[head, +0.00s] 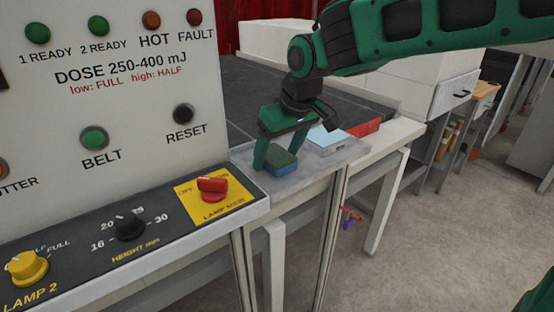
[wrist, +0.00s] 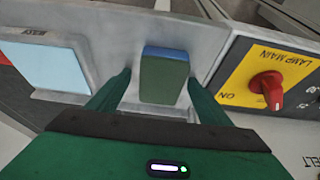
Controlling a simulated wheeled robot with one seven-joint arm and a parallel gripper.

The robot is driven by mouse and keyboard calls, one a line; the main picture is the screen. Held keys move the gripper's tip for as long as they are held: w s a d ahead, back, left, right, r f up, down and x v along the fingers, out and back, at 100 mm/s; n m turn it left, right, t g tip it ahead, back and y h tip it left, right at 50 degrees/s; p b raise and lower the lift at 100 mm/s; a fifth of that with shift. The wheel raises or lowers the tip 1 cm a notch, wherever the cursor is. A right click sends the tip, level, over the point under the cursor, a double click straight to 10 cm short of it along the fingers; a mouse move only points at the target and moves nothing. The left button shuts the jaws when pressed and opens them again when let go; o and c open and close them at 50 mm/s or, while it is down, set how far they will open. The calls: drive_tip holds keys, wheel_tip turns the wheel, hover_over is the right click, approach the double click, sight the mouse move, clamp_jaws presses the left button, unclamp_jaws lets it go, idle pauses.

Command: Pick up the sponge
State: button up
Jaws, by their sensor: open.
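The sponge (head: 281,163), a small block with a green top and a blue layer, lies on the grey ledge beside the control panel. In the wrist view the sponge (wrist: 164,76) sits centred ahead of the palm, between the two green fingers. My gripper (head: 277,158) is open and pointed down around the sponge. In the wrist view my gripper (wrist: 160,88) shows a finger on each side, with a visible gap to the sponge. Whether the fingertips reach down to the ledge is hard to tell.
A light blue pad (head: 327,137) and a red item (head: 364,128) lie farther along the ledge (head: 318,172). The control panel with the red lamp-main switch (head: 212,188) stands close on the left. A dark conveyor belt (head: 250,85) runs behind. Open floor lies right.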

sight(278, 154)
drive_tip(key=c, duration=1.1)
wheel_tip(278, 154, up, 11)
drive_tip(key=shift+f, duration=0.2)
drive_tip(key=shift+o, duration=0.3)
